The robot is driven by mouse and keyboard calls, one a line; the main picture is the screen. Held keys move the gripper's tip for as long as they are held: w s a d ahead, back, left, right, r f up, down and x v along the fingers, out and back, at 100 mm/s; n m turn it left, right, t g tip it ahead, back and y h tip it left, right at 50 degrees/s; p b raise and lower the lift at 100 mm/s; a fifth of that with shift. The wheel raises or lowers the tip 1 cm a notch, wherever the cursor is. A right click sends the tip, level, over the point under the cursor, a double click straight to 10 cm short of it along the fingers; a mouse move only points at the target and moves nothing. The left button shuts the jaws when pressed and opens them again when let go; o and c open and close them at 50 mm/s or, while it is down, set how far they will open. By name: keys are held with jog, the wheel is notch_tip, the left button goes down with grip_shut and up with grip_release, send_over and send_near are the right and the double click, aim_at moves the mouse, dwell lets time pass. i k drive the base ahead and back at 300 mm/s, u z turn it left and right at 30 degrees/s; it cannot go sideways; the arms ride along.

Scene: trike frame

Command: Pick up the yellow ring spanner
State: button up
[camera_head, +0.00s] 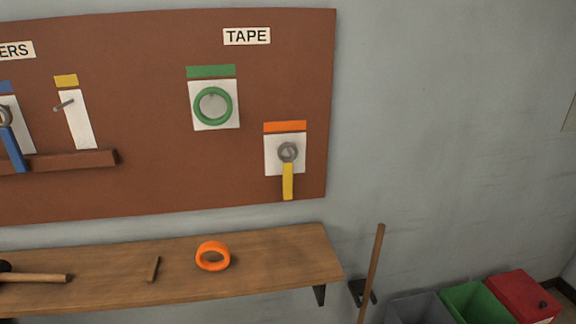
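The yellow ring spanner (288,181) hangs on the brown wall board. Its grey ring end (287,152) is at a peg in front of a white card under an orange strip. Its yellow handle points down, past the card's lower edge. My gripper is not in view.
A green tape ring (197,118) and a blue spanner (13,146) hang on the board (150,120). Below, a wooden shelf (320,262) holds an orange tape ring (212,256), a small brown stick (153,269) and a wooden-handled tool (38,278). A pole (371,272) and bins stand right.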

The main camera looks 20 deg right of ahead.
aim_at(287, 163)
jog(key=z, duration=0.2)
jog(key=i, duration=0.9)
jog(key=z, duration=0.1)
